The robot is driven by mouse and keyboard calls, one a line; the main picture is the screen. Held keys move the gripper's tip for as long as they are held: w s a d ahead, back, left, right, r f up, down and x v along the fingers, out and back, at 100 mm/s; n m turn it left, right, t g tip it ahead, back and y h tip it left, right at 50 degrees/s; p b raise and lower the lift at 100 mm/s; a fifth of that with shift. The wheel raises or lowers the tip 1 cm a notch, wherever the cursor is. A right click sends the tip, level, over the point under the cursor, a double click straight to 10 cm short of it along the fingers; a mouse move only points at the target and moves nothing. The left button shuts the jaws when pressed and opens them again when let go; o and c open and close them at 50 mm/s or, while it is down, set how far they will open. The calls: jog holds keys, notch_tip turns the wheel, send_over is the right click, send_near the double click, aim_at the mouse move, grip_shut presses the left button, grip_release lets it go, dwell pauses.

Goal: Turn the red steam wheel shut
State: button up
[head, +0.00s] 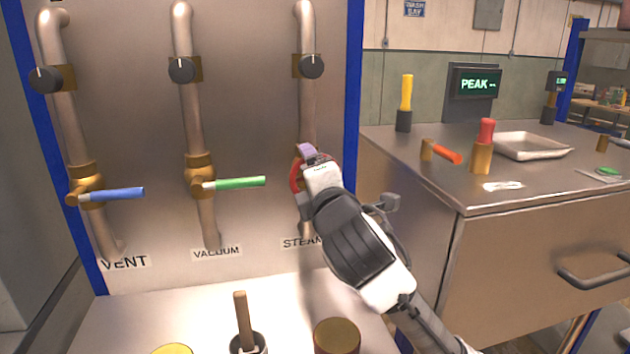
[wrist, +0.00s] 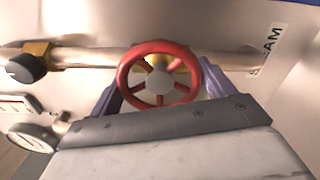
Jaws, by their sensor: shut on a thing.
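The red steam wheel (wrist: 186,58) sits on the steam pipe, face-on in the wrist view. It has a pale hub and several spokes, with a bit of brass behind. In the head view only a sliver of the red wheel (head: 295,174) shows, because my gripper (head: 306,154) covers the rest. In the wrist view my gripper's purple fingers (wrist: 160,97) stand on the left and right of the wheel's lower rim. My gripper is shut on the wheel. The STEAM label (head: 302,242) is partly covered by my arm.
Blue (head: 118,194) and green (head: 236,183) valve levers stick out to the right on the vent and vacuum pipes. A pressure gauge (wrist: 33,137) is near the wheel in the wrist view. A steel bench (head: 450,185) with tools and a tray stands right. Cylinders stand on the ledge below.

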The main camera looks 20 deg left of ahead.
jog(key=m, duration=0.4)
jog(key=shift+m, duration=0.4)
jog(key=m+p, duration=0.1)
jog(key=m, duration=0.3)
jog(key=m+p, duration=0.2)
jog(key=m, duration=0.3)
jog(key=shift+m+p, duration=1.35)
jog(key=shift+m, duration=0.85)
jog(key=shift+f, duration=0.1)
jog(key=o, duration=0.9)
